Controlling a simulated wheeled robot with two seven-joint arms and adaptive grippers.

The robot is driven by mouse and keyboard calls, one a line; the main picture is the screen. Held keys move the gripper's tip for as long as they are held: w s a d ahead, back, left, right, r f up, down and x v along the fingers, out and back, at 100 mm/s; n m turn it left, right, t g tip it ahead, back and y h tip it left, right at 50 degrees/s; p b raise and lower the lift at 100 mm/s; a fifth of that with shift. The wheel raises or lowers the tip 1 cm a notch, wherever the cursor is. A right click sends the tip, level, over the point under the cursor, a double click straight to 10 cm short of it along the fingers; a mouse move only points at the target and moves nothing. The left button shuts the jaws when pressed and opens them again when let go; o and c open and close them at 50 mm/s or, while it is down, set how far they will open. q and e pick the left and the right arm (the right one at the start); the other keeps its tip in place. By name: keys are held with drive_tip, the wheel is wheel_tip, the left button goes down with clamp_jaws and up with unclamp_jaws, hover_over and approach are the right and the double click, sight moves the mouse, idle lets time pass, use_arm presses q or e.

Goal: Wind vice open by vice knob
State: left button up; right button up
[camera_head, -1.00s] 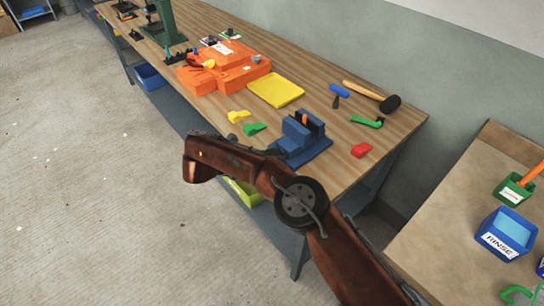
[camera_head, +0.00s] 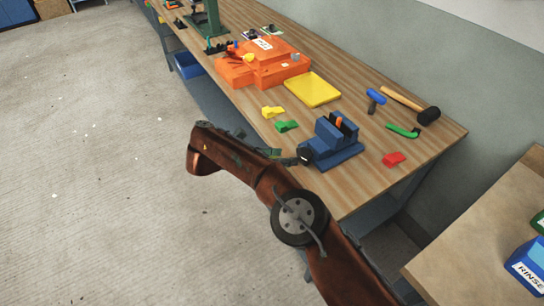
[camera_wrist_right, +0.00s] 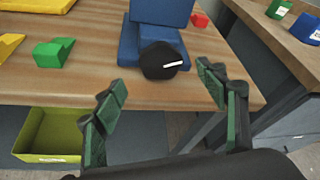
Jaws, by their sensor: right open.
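The blue vice (camera_head: 333,142) stands on the wooden bench near its front edge, with something orange between its jaws. Its black round vice knob (camera_head: 305,156) faces the front edge. In the right wrist view the knob (camera_wrist_right: 161,60) has a white mark and sits below the blue vice body (camera_wrist_right: 160,12). My right gripper (camera_wrist_right: 163,85) is open and empty, its green-padded fingers on either side of and short of the knob. In the head view the gripper (camera_head: 283,157) is beside the knob, partly hidden by my arm. My left gripper is not in view.
Yellow (camera_head: 273,112) and green (camera_head: 287,126) wedges lie left of the vice, a red block (camera_head: 393,159) to its right. A yellow tray (camera_head: 312,89), orange mould (camera_head: 262,66), blue-headed hammer (camera_head: 375,100) and mallet (camera_head: 412,104) lie behind. A yellow-green bin (camera_wrist_right: 48,135) is below the bench.

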drive_tip(key=v, duration=0.4)
drive_tip(key=shift+s+a+r, duration=0.1)
drive_tip(key=shift+a, duration=0.15)
